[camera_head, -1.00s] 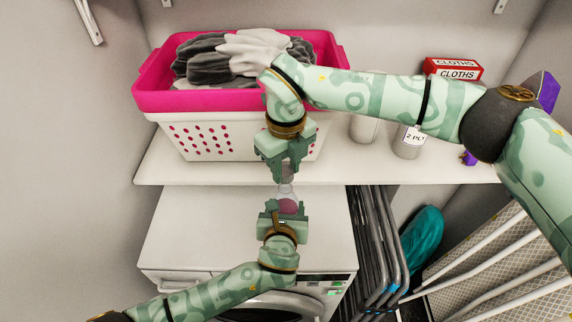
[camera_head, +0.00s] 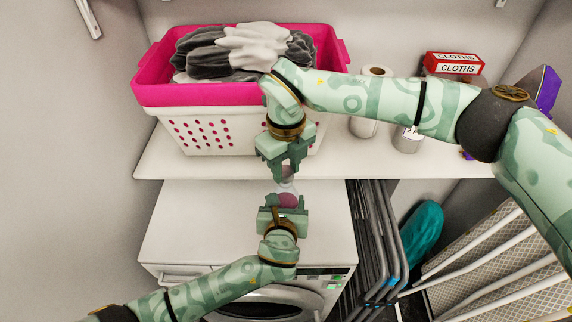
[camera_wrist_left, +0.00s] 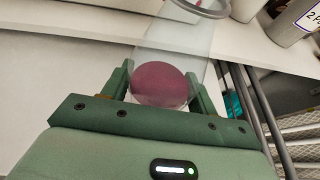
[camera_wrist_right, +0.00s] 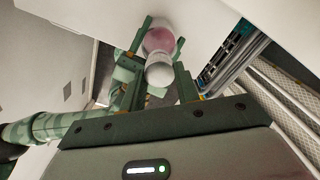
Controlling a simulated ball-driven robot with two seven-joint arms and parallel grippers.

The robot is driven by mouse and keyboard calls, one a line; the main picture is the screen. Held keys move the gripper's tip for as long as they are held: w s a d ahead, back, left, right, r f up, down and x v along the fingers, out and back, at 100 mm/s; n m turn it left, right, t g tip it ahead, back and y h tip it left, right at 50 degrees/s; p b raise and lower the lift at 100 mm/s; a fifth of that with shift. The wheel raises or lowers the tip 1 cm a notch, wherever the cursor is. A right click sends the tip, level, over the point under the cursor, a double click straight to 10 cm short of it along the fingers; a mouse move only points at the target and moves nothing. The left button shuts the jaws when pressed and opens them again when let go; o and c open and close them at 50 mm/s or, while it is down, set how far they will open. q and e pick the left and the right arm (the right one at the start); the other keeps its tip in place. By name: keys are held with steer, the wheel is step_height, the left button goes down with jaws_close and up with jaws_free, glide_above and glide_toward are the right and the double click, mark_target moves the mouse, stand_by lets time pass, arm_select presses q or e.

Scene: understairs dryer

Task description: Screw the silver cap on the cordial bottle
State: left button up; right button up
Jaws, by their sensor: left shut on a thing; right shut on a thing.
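The cordial bottle (camera_head: 288,199) is clear with purple-pink liquid low inside. My left gripper (camera_head: 283,206) is shut around its lower part and holds it roughly upright in front of the shelf; the left wrist view shows the bottle (camera_wrist_left: 165,82) between the fingers. My right gripper (camera_head: 286,172) points down from directly above, shut on the silver cap. The cap (camera_wrist_right: 159,73) shows as a pale grey disc between the right fingers, lined up over the bottle. Whether cap and bottle neck touch cannot be told. In the head view the right fingers hide the cap.
A pink-rimmed white basket (camera_head: 190,97) of grey and white laundry stands on the shelf (camera_head: 210,168). Paper rolls, a tin (camera_head: 407,141) and a red cloths box (camera_head: 453,66) stand to its right. Below are a white dryer (camera_head: 190,225) and folded racks (camera_head: 372,240).

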steer(key=shift+f, duration=0.45)
